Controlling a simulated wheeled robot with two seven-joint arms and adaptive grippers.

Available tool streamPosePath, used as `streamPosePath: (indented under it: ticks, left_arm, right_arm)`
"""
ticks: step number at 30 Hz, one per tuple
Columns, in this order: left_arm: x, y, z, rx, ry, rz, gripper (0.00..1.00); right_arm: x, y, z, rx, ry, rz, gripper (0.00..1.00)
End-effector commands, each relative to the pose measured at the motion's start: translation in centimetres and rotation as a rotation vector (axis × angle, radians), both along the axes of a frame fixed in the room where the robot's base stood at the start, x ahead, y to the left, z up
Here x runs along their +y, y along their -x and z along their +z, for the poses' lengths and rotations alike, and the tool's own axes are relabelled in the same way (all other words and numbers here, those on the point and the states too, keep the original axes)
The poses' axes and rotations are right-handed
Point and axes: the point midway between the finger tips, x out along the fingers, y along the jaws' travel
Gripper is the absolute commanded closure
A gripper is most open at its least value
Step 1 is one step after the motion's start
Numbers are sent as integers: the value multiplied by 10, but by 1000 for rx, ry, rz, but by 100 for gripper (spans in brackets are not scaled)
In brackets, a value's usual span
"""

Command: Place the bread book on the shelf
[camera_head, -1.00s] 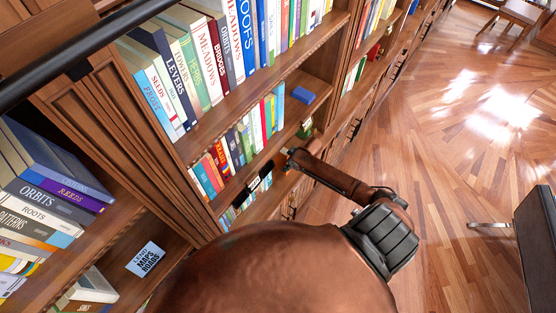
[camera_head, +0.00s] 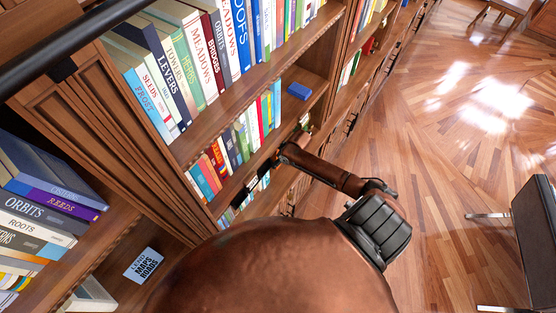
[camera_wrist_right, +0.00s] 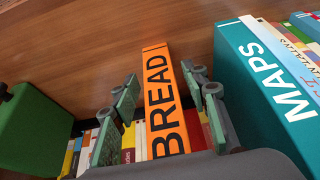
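The bread book (camera_wrist_right: 162,102), orange with black letters, stands spine toward the camera in the right wrist view. My right gripper (camera_wrist_right: 160,78) has one green-padded finger on each side of it. Narrow gaps show between the fingers and the book, so the gripper looks open around it. In the head view my right gripper (camera_head: 262,172) is at the lower shelf (camera_head: 232,190) of the bookcase, and the bread book cannot be made out there. My left gripper is not in view.
A teal MAPS book (camera_wrist_right: 262,95) stands close right of the right gripper. A green object (camera_wrist_right: 32,130) is at its left. Several lower books show beneath. A blue book (camera_head: 299,91) lies on the shelf above. A chair (camera_head: 535,240) stands at the right; the floor between is clear.

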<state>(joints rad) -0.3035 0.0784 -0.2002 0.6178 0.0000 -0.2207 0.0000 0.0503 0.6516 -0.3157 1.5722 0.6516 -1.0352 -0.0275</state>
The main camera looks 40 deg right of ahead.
Motion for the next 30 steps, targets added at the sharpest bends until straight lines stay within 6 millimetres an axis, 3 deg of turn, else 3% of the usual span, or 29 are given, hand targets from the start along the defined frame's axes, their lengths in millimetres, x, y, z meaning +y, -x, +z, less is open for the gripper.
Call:
streamPosePath:
  ticks: [11,19,30]
  left_arm:
    - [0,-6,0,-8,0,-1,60]
    - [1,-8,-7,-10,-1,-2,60]
    - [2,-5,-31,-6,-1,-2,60]
  right_arm:
    - [-1,1,6,-1,1,0,57]
    - [-7,18,46,-3,2,2,57]
    - [-30,99,45,3,1,0,57]
